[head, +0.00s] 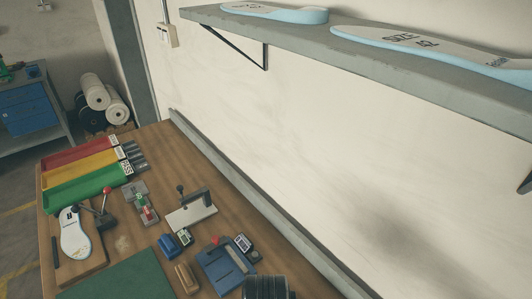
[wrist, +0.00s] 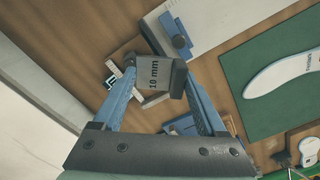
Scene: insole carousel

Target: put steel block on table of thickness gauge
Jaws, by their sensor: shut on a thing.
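My gripper (wrist: 164,73) is shut on the steel block (wrist: 153,74), a grey block marked "10 mm". The block is held between the two blue fingers, above the wooden bench, with its marked face toward the wrist camera. In the head view a blue-based device (head: 226,266) with a small display and a red part stands near the bottom centre. It may be the thickness gauge, but I cannot tell for sure. In the wrist view, blue parts show partly hidden behind the fingers. The held block is not discernible in the head view.
A green mat (wrist: 262,100) with a white insole (wrist: 284,73) lies at right in the wrist view. A grey plate (wrist: 212,22) bears a blue piece. In the head view, coloured bins (head: 80,198) stand at left, and a wall shelf (head: 400,62) holds insoles.

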